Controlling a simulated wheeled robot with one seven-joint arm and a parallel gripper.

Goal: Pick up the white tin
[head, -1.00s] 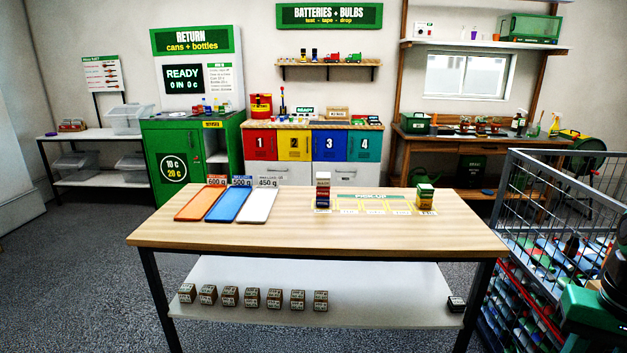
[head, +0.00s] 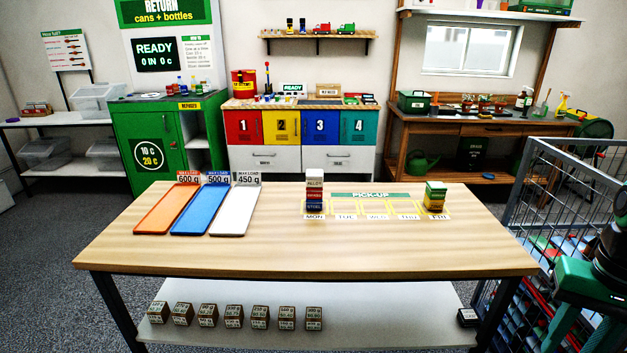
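A stack of small labelled blocks or tins stands on the MON spot of the pick-up strip (head: 362,196) on the wooden table (head: 300,247). Its top piece is whitish, the likely white tin (head: 315,184); a red piece (head: 315,194) and a blue piece (head: 315,207) are under it. The TUE, WED and THU spots look bare.
Orange (head: 166,210), blue (head: 201,212) and white (head: 236,212) trays lie on the table's left side. Several small boxes sit on the lower shelf (head: 370,308). A wire cage (head: 560,195) stands close to the table's right. The table's front strip is clear.

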